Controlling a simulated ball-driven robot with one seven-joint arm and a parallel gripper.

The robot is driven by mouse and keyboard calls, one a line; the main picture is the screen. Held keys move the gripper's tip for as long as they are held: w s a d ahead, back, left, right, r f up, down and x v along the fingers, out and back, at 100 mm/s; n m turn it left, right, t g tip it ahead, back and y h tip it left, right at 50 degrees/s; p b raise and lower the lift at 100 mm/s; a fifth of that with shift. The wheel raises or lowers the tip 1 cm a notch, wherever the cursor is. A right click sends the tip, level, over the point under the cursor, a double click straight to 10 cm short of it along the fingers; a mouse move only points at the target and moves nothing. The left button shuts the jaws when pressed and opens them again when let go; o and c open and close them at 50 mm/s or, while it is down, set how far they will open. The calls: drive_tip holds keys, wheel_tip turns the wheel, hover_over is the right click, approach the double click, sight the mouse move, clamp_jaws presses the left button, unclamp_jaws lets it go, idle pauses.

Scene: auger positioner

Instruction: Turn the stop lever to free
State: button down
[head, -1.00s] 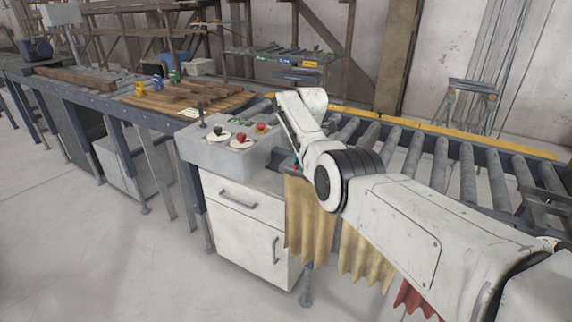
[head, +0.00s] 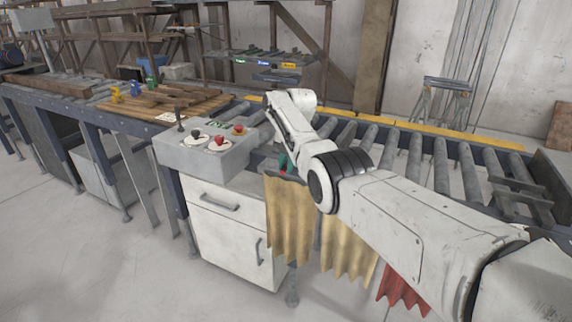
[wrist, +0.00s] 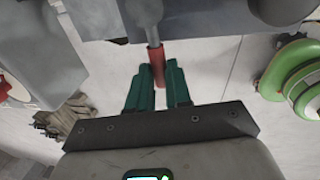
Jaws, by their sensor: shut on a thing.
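The stop lever (wrist: 158,68) shows in the wrist view as a grey rod ending in a red grip. My gripper (wrist: 157,73) has two green fingers, shut on the red grip, one on each side. The rod runs up from the grip toward the grey machine body at the top of the view. In the head view my gripper (head: 284,163) is a small green patch beside the control console, mostly hidden by my arm. The lever is largely hidden there, and I cannot read its position or any marking.
The grey control console (head: 205,150) with red and black knobs stands on a white cabinet (head: 230,225). A roller conveyor (head: 420,160) runs right, with tan curtains (head: 290,215) below its front edge. A green round object (wrist: 292,75) is right in the wrist view.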

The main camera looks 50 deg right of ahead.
idle(0.3)
drive_tip(key=c, duration=1.1)
unclamp_jaws()
drive_tip(key=shift+o, duration=0.2)
wheel_tip(320, 180, up, 10)
drive_tip(key=s+b, duration=0.1)
drive_tip(key=s, duration=0.1)
drive_tip(key=shift+d+r, duration=0.15)
drive_tip(key=shift+r, duration=0.1)
